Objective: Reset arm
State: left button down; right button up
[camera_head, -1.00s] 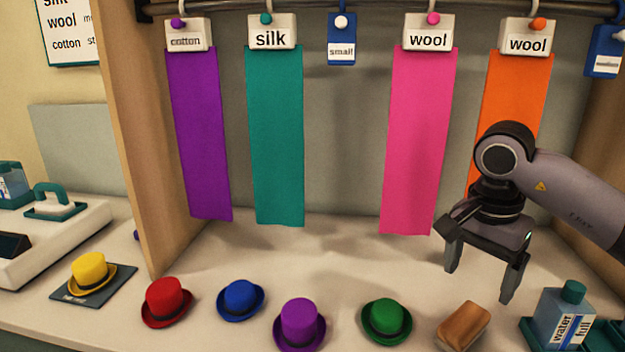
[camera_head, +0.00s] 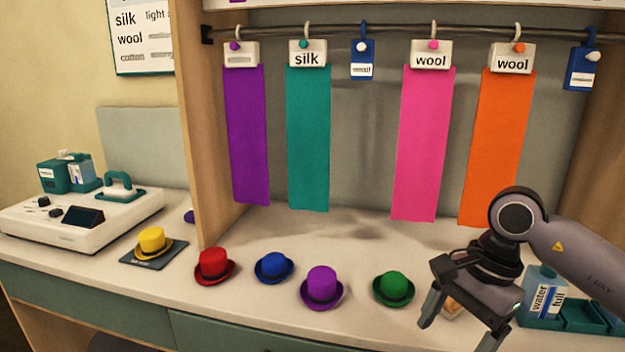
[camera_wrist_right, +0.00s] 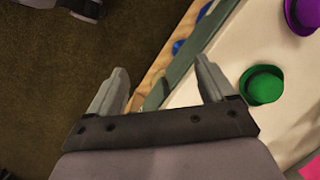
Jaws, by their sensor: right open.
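My right gripper (camera_head: 462,332) is at the lower right of the head view, over the front edge of the counter. Its two fingers are apart with nothing between them. In the right wrist view the open fingers (camera_wrist_right: 160,92) point past the counter's front edge, with dark floor to the left. The green hat (camera_head: 394,288) stands on the counter left of the gripper and also shows in the right wrist view (camera_wrist_right: 262,86).
Purple (camera_head: 321,287), blue (camera_head: 273,267) and red (camera_head: 213,266) hats line the counter; a yellow hat (camera_head: 151,242) sits on a dark pad. Cloth strips, including an orange one (camera_head: 496,150), hang from a rail (camera_head: 390,33) behind.

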jog(key=s+a+r+m+g+y+p, duration=0.15)
jog(key=s+a+m+y, duration=0.25)
jog(key=a+y, duration=0.4)
jog(key=s+a+r+m+g+y+p, duration=0.1)
jog(key=s+a+r+m+y+p, duration=0.15)
jog(key=a+m+y, duration=0.5)
jog(key=w+d+f+m+t+h+p, duration=0.2)
jog(key=d+f+m+t+h, duration=0.25)
jog(key=m+t, duration=0.9)
jog(key=w+d+f+m+t+h+p, duration=0.15)
jog(key=d+f+m+t+h, duration=0.4)
jog(key=m, duration=1.55)
jog(key=s+d+f+m+g+h, duration=0.2)
jog(key=s+d+f+m+h, duration=0.1)
jog(key=s+f+m, duration=0.3)
jog(key=s+d+f+m+g+h+p, duration=0.1)
jog(key=s+d+f+m+g+h, duration=0.2)
jog(key=s+f+m, duration=0.2)
notch_tip(320, 180, down, 3)
jog(key=shift+s+f+m, duration=0.15)
jog(key=shift+s+m, duration=0.25)
jog(key=shift+s, duration=0.5)
